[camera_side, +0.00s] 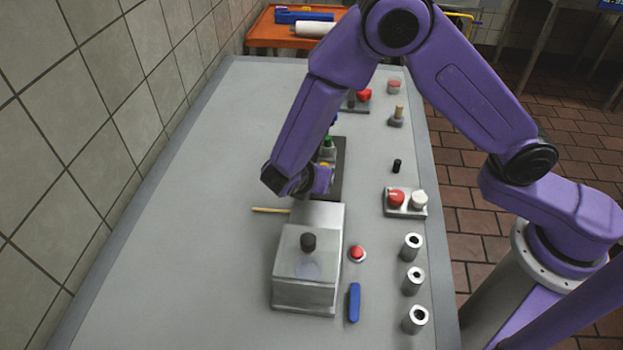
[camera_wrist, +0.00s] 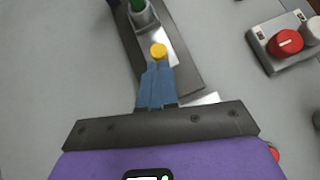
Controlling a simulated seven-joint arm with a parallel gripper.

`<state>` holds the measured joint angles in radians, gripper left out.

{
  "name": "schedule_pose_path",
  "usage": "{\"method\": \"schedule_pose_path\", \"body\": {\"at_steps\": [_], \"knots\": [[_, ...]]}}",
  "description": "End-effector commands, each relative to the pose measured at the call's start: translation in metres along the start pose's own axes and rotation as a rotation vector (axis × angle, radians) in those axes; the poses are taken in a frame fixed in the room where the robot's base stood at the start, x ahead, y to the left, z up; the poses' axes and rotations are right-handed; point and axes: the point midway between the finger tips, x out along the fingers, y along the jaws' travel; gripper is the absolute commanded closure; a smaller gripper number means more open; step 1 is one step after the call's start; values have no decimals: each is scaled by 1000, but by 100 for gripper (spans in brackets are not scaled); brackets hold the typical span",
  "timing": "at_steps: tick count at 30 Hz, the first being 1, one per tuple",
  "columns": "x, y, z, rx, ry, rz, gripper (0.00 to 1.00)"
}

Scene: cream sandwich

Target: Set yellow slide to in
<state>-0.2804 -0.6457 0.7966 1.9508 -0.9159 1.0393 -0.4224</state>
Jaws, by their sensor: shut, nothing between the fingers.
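The yellow slide shows as a round yellow knob (camera_wrist: 158,50) on a dark base plate (camera_wrist: 190,75) in the wrist view. My gripper (camera_wrist: 157,68) has its blue fingers shut together with nothing between them. In the wrist view the fingertips lie just below the knob; I cannot tell whether they touch it. In the side view my gripper's fingers are hidden behind my wrist, over the dark plate (camera_side: 341,185). Only a little of the yellow knob (camera_side: 325,164) shows there, beside my wrist. How far the slide is in or out is not clear.
A green-topped grey post (camera_side: 328,150) stands on the dark plate beyond the yellow knob. A red-and-white knob panel (camera_side: 406,203) and several metal cylinders (camera_side: 412,281) line the right side. The table's left is mostly clear.

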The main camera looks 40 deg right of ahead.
Motion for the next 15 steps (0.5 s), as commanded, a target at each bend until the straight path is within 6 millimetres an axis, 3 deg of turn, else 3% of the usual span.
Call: {"method": "schedule_pose_path", "body": {"at_steps": [11,15], "knots": [[2,0,2,1,0,-1,100],[11,3,10,4,0,-3,100]]}}
